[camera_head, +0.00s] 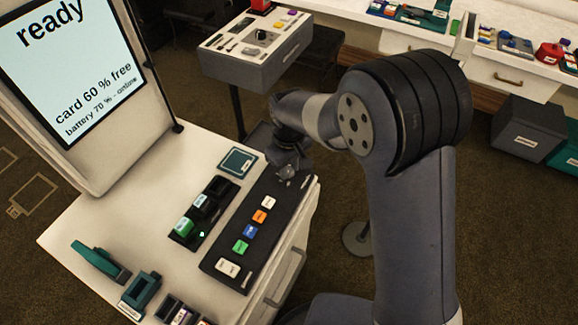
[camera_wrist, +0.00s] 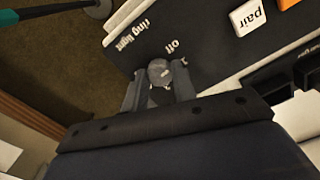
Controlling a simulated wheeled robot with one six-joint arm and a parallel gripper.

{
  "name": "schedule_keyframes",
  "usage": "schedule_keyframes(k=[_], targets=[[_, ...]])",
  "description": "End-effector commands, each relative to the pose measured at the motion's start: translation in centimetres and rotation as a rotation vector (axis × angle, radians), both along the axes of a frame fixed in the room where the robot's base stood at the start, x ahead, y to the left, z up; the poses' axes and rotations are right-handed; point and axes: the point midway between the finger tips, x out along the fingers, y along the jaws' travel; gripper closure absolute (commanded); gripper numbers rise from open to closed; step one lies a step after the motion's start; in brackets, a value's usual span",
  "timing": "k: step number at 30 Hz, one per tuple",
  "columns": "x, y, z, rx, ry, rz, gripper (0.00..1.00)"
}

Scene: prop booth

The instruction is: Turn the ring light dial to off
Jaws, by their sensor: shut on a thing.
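The ring light dial (camera_wrist: 160,70) is a small round grey knob on a black control panel (camera_wrist: 190,35). The words "ring light" and "off" are printed beside it, and a partly hidden mark stands on its other side. My gripper (camera_wrist: 159,88) is shut on the dial, one finger on each side of it. In the head view my gripper (camera_head: 284,160) is at the far end of the panel (camera_head: 222,266), with the dial (camera_head: 287,172) just below it. I cannot tell which mark the dial points to.
Several coloured buttons (camera_head: 250,231) run along the panel. On the white counter (camera_head: 85,210) are a teal pad (camera_head: 238,161), a black tray with a green block (camera_head: 184,227), and teal holders (camera_head: 100,261). A screen (camera_head: 75,70) reading "ready" stands at the left.

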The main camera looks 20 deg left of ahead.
Motion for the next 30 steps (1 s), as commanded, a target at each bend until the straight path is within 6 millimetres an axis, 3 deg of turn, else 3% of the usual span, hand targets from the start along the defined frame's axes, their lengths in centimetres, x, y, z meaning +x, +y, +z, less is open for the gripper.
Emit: schedule_keyframes(k=[13, 30], targets=[[0.04, 0.05, 0.07, 0.001, -0.002, 0.296, 0.97], [0.04, 0.05, 0.09, 0.001, -0.002, 0.376, 0.97]])
